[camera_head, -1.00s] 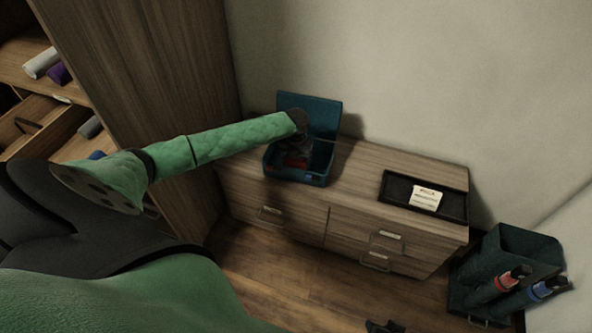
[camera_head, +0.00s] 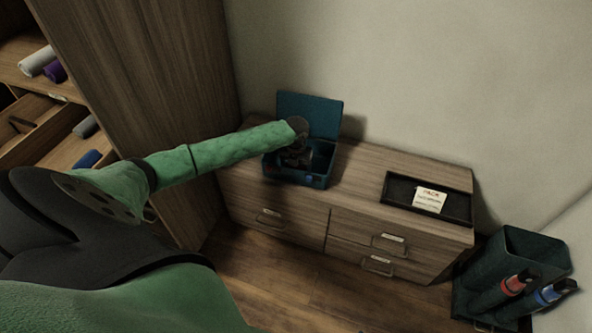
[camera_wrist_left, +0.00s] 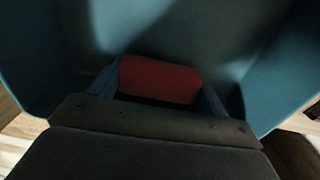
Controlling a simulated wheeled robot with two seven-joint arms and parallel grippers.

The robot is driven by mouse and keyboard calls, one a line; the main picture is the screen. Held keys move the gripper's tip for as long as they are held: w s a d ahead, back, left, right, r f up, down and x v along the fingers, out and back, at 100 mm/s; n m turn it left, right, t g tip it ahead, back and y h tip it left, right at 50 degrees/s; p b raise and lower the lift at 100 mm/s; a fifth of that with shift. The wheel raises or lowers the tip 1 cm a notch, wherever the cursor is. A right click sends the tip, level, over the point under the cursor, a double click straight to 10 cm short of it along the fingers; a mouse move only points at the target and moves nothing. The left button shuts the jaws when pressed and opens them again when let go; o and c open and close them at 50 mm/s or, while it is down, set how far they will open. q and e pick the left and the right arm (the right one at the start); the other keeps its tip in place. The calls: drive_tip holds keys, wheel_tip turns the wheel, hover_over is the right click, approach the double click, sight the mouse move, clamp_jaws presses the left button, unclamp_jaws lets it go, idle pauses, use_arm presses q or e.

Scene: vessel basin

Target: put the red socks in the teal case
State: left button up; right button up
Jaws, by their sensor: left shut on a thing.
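The teal case (camera_head: 322,172) stands open on the low wooden dresser, its lid (camera_head: 311,113) raised against the wall side. My left gripper (camera_head: 296,160) reaches down into the case from the left. In the left wrist view the red socks (camera_wrist_left: 160,80), a rolled red bundle, sit between the two fingers of my left gripper (camera_wrist_left: 158,88), which is shut on them. The teal walls of the case surround them there. In the head view the arm and gripper hide the socks. Whether the socks touch the case floor I cannot tell. My right gripper is not in view.
A black tray (camera_head: 398,190) with a white card (camera_head: 430,199) lies on the dresser (camera_head: 365,165) to the right. A dark bin (camera_head: 530,245) with red and blue rolled things stands at the far right. An open cabinet with rolled items (camera_head: 38,61) is at the left.

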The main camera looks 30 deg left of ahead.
use_arm(q)
drive_tip(key=shift+f, duration=0.15)
drive_tip(key=o, duration=1)
drive_tip(key=shift+c, duration=0.2)
